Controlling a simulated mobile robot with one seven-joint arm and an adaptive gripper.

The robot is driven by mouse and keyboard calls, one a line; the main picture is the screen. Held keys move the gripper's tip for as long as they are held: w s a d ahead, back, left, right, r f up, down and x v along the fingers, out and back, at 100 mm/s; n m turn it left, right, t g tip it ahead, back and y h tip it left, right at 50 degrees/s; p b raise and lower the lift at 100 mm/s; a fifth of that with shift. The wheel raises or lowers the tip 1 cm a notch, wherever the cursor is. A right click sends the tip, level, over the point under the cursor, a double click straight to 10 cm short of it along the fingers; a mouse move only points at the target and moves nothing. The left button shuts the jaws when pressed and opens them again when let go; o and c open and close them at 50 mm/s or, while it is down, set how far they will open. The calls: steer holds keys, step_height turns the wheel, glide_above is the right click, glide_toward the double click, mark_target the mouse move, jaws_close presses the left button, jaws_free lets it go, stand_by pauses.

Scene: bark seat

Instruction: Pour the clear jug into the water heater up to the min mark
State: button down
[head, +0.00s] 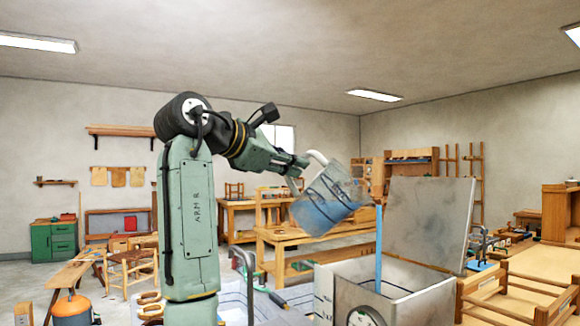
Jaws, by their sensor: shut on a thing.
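The clear jug (325,198) is held in the air, tilted with its mouth down to the right, blue water inside. A thin blue stream of water (379,245) falls from its lip into the water heater (400,308), an open grey metal box with its lid (430,222) raised at the back. A round dial (365,317) shows on the heater's front, partly cut by the frame's lower edge. My gripper (303,172) is shut on the jug at its pale handle, up and left of the heater. The water level inside the heater and the min mark are hidden.
A wooden bench frame (515,295) stands close to the right of the heater. Wooden workbenches (290,235) stand behind. A chair frame (128,270) and an orange-topped container (72,308) are at the left. The air around the jug looks clear.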

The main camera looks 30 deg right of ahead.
steer(key=shift+s+d+r+m, duration=0.1)
steer(key=shift+s+r+m, duration=0.2)
steer(key=shift+r, duration=0.3)
steer(key=shift+d+r, duration=0.1)
steer(key=shift+r, duration=0.15)
steer(key=shift+s+d+r+m+y, duration=0.2)
steer(key=shift+s+r+m+y, duration=0.1)
steer(key=shift+r+m+y, duration=0.25)
steer(key=shift+s+d+r, duration=0.1)
steer(key=shift+r, duration=0.3)
steer(key=shift+s+d+r+m, duration=0.15)
steer(key=shift+r+m, duration=0.1)
steer(key=shift+r, duration=0.15)
step_height(320, 180, down, 15)
steer(key=w+a+n+t+h+b, duration=0.1)
steer(key=n+h+b, duration=0.4)
steer(key=b, duration=1.5)
steer(key=w+a+n, duration=0.1)
steer(key=n, duration=0.4)
steer(key=shift+w+a+r+h+b, duration=0.2)
steer(key=shift+w+a+h+b, duration=0.1)
steer(key=shift+a+h+b, duration=0.1)
